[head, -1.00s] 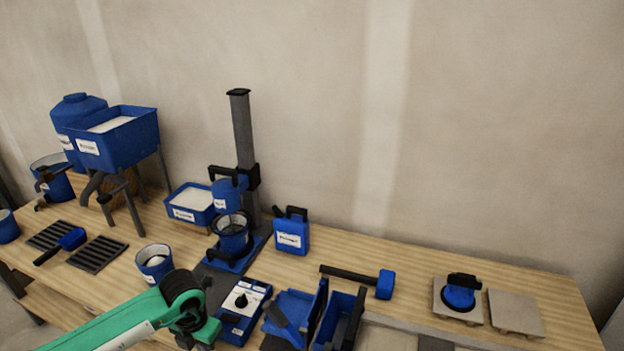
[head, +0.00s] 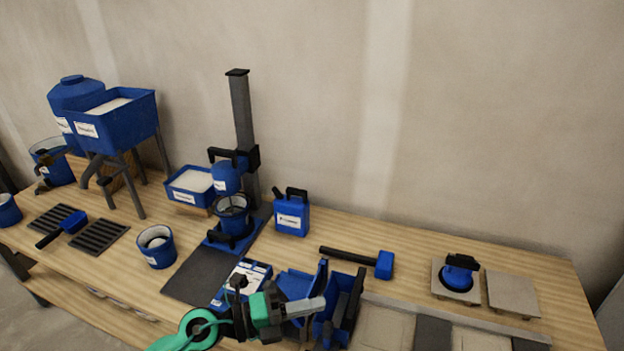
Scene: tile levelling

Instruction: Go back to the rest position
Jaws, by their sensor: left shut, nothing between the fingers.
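My left gripper (head: 310,308) shows at the bottom middle of the head view, at the end of the green and black left arm. It is shut and empty. It is in front of the blue box with a dial (head: 242,281) and the blue open tray (head: 338,306), covering part of both. I cannot tell how far above the table it is. My right gripper is not in view.
The wooden table (head: 430,250) runs along the wall. A mixer stand (head: 242,115), blue canister (head: 292,213) and blue hopper (head: 125,125) stand at the back left. A mallet (head: 384,265) and suction cup (head: 458,274) on a tile lie right. A cup (head: 157,247) stands front left.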

